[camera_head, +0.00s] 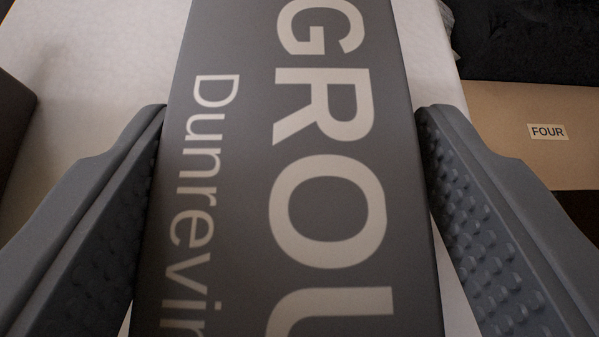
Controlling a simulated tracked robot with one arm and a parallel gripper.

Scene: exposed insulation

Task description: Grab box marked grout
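A dark grey box (253,150) with large pale letters reading "GROU" and smaller letters reading "Dunrevin" fills the middle of the view. The lettering runs down the picture, and the box's top and bottom ends are cut off by the frame. My gripper (291,107) has its fingers spread wide, one on each side of the box. The fingertips are very close to the box's sides, and I cannot tell whether they touch. Narrow pale gaps show between the box and the lower parts of the fingers, clearer on the right.
A pale surface (95,60) lies behind the box. A tan cardboard panel (500,115) with a label reading "FOUR" is at the right, below a dark area. A dark brown object (12,120) stands at the left edge.

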